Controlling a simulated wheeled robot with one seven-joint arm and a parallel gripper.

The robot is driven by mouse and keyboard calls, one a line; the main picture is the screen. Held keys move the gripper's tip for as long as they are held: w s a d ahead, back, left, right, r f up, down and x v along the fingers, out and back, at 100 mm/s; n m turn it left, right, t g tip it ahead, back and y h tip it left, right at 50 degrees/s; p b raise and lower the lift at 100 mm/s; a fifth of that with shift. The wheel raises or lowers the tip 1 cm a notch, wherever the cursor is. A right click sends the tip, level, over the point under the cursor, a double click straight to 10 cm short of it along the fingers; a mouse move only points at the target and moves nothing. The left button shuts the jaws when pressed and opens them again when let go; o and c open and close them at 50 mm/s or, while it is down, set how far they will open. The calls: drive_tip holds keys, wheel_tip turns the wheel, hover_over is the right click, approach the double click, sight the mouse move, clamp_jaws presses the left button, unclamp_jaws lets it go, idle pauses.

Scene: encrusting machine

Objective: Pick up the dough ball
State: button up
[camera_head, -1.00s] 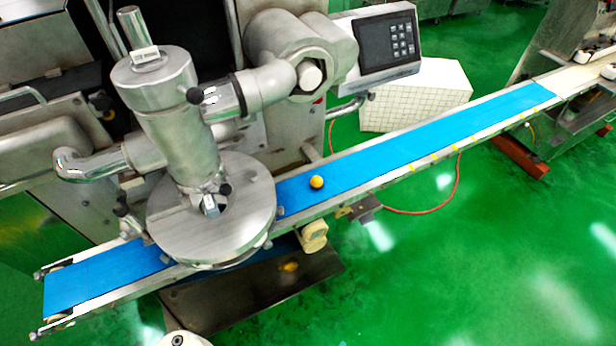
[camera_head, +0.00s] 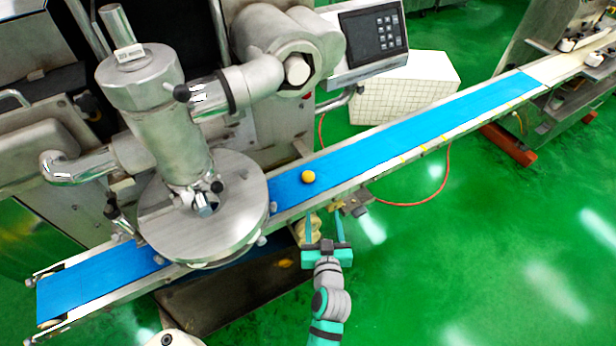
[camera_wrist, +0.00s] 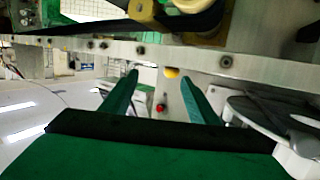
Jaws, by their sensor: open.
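The dough ball (camera_head: 308,176) is a small yellow-orange sphere on the blue conveyor belt (camera_head: 400,134), just right of the machine's round metal disc (camera_head: 205,215). My gripper (camera_head: 321,217) is open and empty, in front of the belt's near edge and below the ball in the head view. Its two green fingers point toward the belt. In the wrist view my gripper (camera_wrist: 160,88) shows both fingers apart. A yellow patch between and beyond them at the rail may be the ball, but I cannot tell.
The conveyor's metal side rail (camera_head: 420,157) runs between my gripper and the belt. A keypad panel (camera_head: 372,40) and a white tiled box (camera_head: 405,88) stand behind the belt. A red hose (camera_head: 420,198) lies on the green floor. The floor at the right is open.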

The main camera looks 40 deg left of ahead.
drive_tip(key=n+y, duration=0.1)
approach(309, 182)
drive_tip(key=w+a, duration=0.2)
drive_tip(key=shift+w+g, duration=0.4)
drive_tip(key=shift+x, duration=3)
drive_tip(key=c, duration=1.1)
